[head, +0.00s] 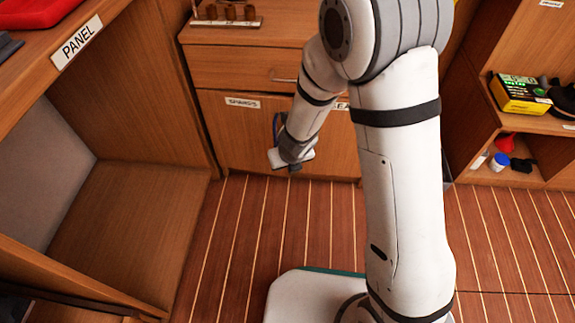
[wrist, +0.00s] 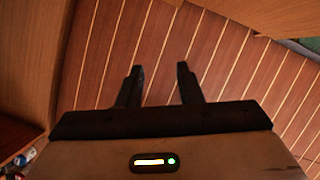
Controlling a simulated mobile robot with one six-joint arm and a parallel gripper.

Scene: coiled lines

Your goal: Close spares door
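The spares door (head: 225,130) is a brown wood panel low on the cabinet at the back, below a drawer, with a white SPARES label (head: 243,103) near its top. It looks about flush with the cabinet front, but my arm hides its right part and I cannot tell if a small gap is left. My gripper (head: 277,160) is in front of the door's lower right area, above the floor. In the wrist view, my gripper (wrist: 160,72) has its two dark fingers apart with only floor between them, so it is open and empty.
A bench with a PANEL label (head: 77,41) and an open recess stands at left. An open shelf (head: 545,122) at right holds a yellow-green box (head: 520,93) and a blue-lidded jar (head: 499,161). The striped wood floor (head: 270,225) is clear in front of the cabinet.

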